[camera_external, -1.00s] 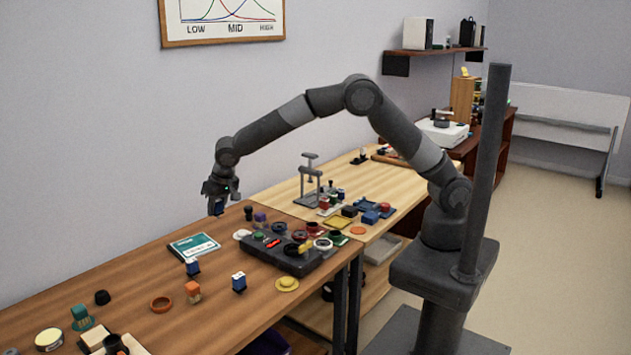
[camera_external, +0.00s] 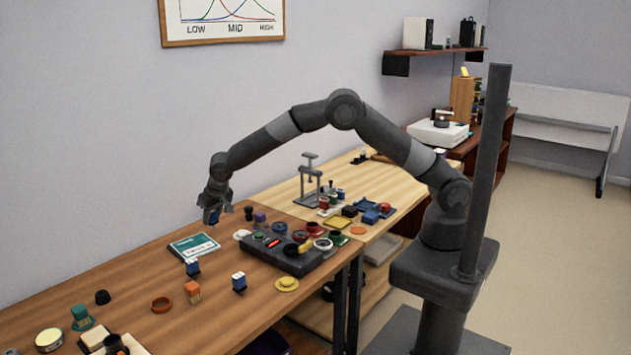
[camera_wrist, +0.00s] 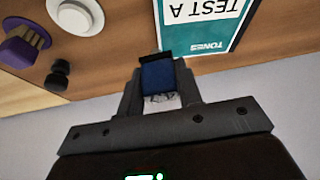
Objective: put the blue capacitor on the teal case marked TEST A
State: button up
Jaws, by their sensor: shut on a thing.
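My gripper (camera_external: 214,214) is shut on a blue capacitor (camera_wrist: 157,76), a small blue block with a pale end. In the external view the held capacitor (camera_external: 213,218) shows as a blue patch between the fingers, above the back of the brown bench. The teal case (camera_external: 194,246) lies flat on the bench, below and a little left of my gripper. In the wrist view the case (camera_wrist: 228,42) shows a white label reading TEST A, upside down, just beyond the capacitor. The two look apart. Other blue pieces (camera_external: 193,268) and (camera_external: 239,282) stand on the bench.
A dark panel with dials (camera_external: 283,258) stands right of the case. A white disc (camera_wrist: 76,14), a purple piece (camera_wrist: 28,38) and a black knob (camera_wrist: 58,74) lie nearby. The wall is close behind.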

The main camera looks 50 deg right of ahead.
aim_at(212, 225)
jog(key=shift+a+f, duration=0.35)
jog(key=shift+a, duration=0.2)
jog(key=shift+f, duration=1.95)
jog(key=shift+f, duration=0.15)
jog(key=o, duration=1)
jog(key=shift+c, duration=0.2)
